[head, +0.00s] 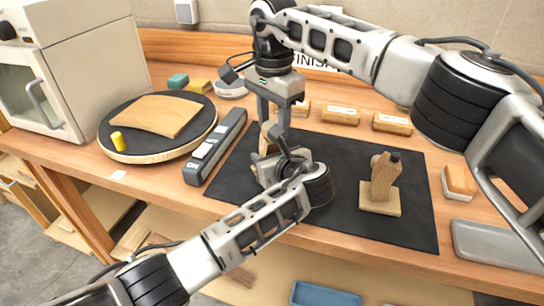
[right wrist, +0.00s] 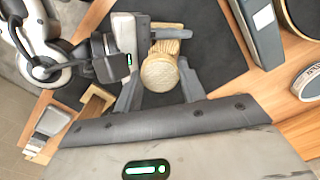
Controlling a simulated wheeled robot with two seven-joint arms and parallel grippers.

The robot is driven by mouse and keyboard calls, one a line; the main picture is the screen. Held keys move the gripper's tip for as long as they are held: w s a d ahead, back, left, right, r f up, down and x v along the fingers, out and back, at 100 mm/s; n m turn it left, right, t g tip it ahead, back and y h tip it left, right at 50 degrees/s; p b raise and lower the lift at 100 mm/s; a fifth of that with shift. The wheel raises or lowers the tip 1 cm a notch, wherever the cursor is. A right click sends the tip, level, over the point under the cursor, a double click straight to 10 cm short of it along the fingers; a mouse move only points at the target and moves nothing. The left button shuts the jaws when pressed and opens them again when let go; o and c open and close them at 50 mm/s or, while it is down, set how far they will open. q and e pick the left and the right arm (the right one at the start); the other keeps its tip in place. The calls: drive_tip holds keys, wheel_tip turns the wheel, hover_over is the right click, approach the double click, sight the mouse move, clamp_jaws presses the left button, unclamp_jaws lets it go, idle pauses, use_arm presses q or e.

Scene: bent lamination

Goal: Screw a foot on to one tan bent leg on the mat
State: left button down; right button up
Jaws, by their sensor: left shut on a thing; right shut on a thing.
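My right gripper (head: 273,128) points down over the dark mat (head: 345,155). In the right wrist view (right wrist: 160,82) its fingers are shut on a round tan wooden piece (right wrist: 161,73), seemingly the foot. A striped tan piece (right wrist: 168,30), seemingly a bent leg, shows just behind it; whether the two touch is hidden. My left gripper (head: 272,168) is shut low over the mat, just below the right one. It seems to hold that leg, mostly hidden by the grippers. Another tan bent piece (head: 382,178) with a dark tip stands on a square wooden base (head: 380,204) at the mat's right.
A round dark-topped turntable (head: 203,125) carries a curved wooden sheet (head: 155,115) and a yellow cylinder (head: 118,141). A long grey device (head: 216,146) lies at the mat's left. Wooden blocks (head: 340,115) line the back. A grey tray (head: 497,245) sits at right.

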drive_tip(key=o, duration=1.1)
drive_tip(key=shift+r, duration=0.1)
drive_tip(key=shift+r, duration=2.2)
drive_tip(key=shift+c, duration=0.5)
wheel_tip(320, 180, up, 4)
drive_tip(key=n, duration=0.5)
drive_tip(key=shift+f+n, duration=0.25)
drive_tip(key=shift+n, duration=0.15)
drive_tip(key=shift+f, duration=0.15)
drive_tip(key=shift+f, duration=3.9)
